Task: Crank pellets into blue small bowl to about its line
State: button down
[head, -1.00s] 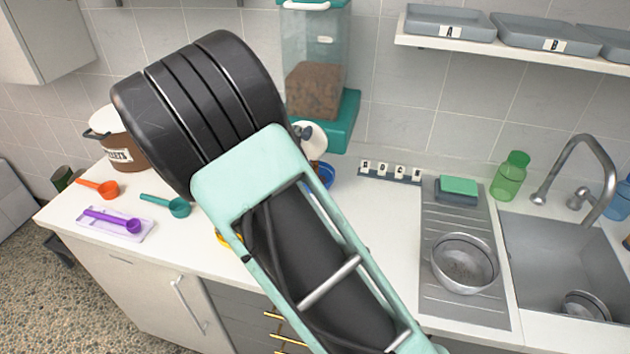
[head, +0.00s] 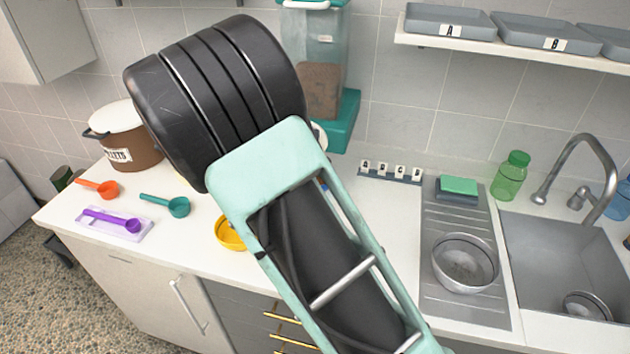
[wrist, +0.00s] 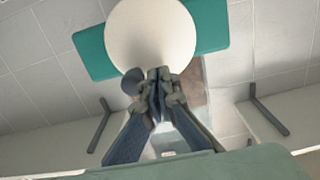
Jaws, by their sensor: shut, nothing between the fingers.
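The pellet dispenser (head: 318,55) stands at the back, a clear hopper with brown pellets (head: 318,90) on a teal base (head: 343,122). Its white disc shows as a sliver beside my arm and large in the wrist view (wrist: 150,30). My gripper (wrist: 158,78) is shut and empty in front of the disc's edge. A dark knob (wrist: 131,82) is close beside the fingertips; I cannot tell if they touch. The blue small bowl is almost wholly hidden behind my arm, with only a blue sliver (head: 323,185) showing; its fill and line are hidden.
A yellow bowl (head: 228,233) sits by the counter's front edge. Orange (head: 102,188), teal (head: 176,206) and purple (head: 115,220) scoops and a brown pot (head: 132,150) are at left. A steel bowl (head: 465,262) and sink are at right. My arm covers the middle.

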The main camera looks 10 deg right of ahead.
aim_at(320, 136)
jog(key=shift+d, duration=0.1)
jog(key=shift+s+d, duration=0.2)
jog(key=shift+d, duration=0.2)
jog(key=shift+f+b, duration=0.1)
jog(key=shift+b, duration=0.2)
jog(key=shift+s+d+f+b, duration=0.2)
jog(key=shift+d+b, duration=0.15)
jog(key=shift+d, duration=0.2)
jog(key=shift+s+d+f+b, duration=0.15)
jog(key=shift+d+f+b, duration=0.15)
jog(key=shift+b, duration=0.15)
jog(key=shift+f, duration=0.1)
jog(key=shift+s+d+f+b, duration=0.1)
jog(key=shift+d+f+b, duration=0.25)
jog(key=shift+b, duration=0.2)
